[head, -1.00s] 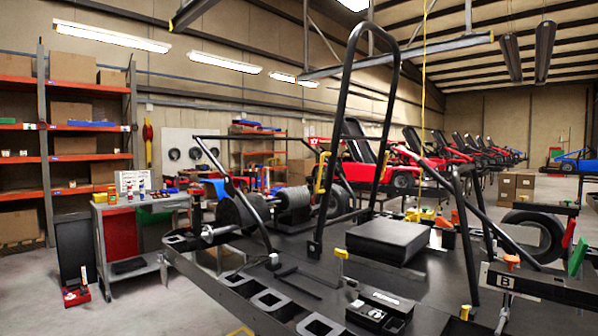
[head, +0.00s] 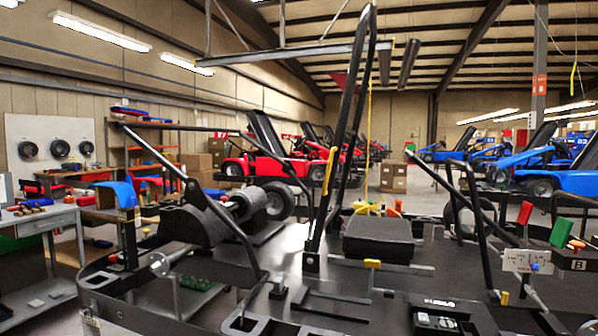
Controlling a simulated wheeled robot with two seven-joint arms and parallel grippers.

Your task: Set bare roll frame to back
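The bare roll frame (head: 346,110) is a tall black tube hoop standing upright on a dark kart chassis (head: 455,275). The near leg's foot sits at a bracket on the chassis floor; the far foot is partly hidden. A yellow piece (head: 328,170) shows beside the near leg. Neither of my grippers is in view.
A black box (head: 390,238) sits on the chassis right of the hoop. Slanted black tubes stand at both sides. A workbench (head: 45,220) stands at left. Red karts (head: 270,165) and blue karts (head: 555,180) stand behind. A beam hangs overhead near the hoop's top.

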